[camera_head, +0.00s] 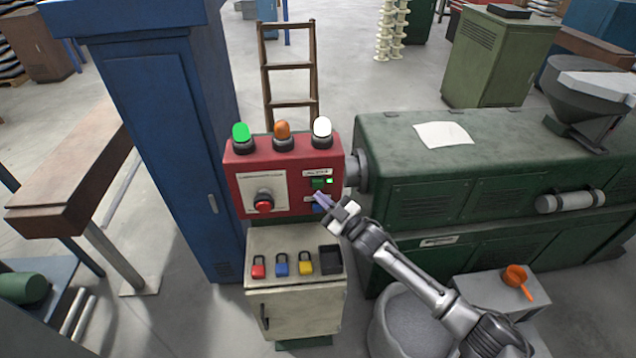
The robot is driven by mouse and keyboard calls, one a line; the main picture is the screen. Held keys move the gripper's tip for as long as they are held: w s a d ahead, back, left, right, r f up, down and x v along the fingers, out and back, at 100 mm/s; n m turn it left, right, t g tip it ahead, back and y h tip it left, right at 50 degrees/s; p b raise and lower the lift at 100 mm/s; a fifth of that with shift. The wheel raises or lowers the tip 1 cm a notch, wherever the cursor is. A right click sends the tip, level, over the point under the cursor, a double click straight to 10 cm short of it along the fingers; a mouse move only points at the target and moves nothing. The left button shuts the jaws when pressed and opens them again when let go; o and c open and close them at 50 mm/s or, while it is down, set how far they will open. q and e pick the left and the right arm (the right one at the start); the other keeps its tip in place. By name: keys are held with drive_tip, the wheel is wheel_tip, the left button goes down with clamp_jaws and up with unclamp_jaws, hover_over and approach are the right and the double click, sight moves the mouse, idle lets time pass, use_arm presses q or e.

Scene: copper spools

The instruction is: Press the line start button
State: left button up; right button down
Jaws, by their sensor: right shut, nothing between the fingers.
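A red control box (239,178) stands in the middle of the head view. The label text is too small to read. My right gripper (321,199) is shut and empty, its fingertips at the box's lower right, just below the green button. It partly hides a second label and a blue part there. I cannot tell whether the fingertips touch the panel. My left gripper is not in view.
A red mushroom button (264,202) is left on the box. Green, orange and white lamps top it. A cream cabinet (296,312) below bears several padlocks and a black tray (330,259). A blue cabinet (165,130) stands left, a green machine (400,160) right.

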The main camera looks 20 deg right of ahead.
drive_tip(key=s+p, duration=0.2)
drive_tip(key=s, duration=0.1)
drive_tip(key=shift+s+a, duration=0.3)
drive_tip(key=shift+a, duration=0.1)
idle(0.6)
